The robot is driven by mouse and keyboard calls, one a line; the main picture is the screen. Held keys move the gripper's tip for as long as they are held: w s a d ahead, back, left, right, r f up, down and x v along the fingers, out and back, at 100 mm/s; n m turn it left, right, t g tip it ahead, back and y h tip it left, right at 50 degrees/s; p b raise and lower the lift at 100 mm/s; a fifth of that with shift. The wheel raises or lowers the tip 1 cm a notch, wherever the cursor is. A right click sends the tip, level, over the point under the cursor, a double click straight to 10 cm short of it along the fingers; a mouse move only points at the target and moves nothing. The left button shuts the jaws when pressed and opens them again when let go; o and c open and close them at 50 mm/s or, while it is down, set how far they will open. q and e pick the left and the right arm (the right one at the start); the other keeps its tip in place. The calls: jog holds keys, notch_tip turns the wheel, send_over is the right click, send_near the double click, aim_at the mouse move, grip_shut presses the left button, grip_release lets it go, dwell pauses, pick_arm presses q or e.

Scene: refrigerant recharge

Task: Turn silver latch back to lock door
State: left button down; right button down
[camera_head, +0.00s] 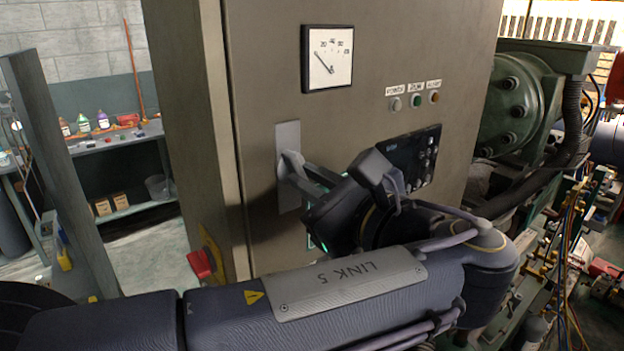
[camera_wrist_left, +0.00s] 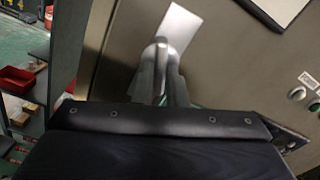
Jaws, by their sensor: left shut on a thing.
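The silver latch (camera_head: 288,148) is a metal plate with a handle on the front of the grey-beige cabinet door (camera_head: 400,55), near its left edge. My left gripper (camera_head: 292,175) reaches the latch from the right and is shut on its handle. In the left wrist view the latch plate (camera_wrist_left: 180,28) appears tilted, and the gripper fingers (camera_wrist_left: 162,75) close around the handle below it. Part of the handle is hidden by the fingers. The cabinet door looks flush with its frame. My right gripper is not in view.
A square gauge (camera_head: 328,56) sits above the latch. Indicator lights (camera_head: 416,101) and a dark control panel (camera_head: 415,155) are to the right, the panel close behind my wrist. A red knob (camera_head: 201,264) projects at the lower left cabinet side. Green machinery (camera_head: 515,100) stands at right.

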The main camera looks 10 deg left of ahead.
pick_arm(q)
jog(key=shift+f, duration=0.1)
jog(key=m, duration=0.3)
jog(key=shift+m, duration=0.3)
jog(key=c, duration=1.5)
grip_release()
jog(key=shift+c, duration=0.2)
jog(key=v, duration=0.9)
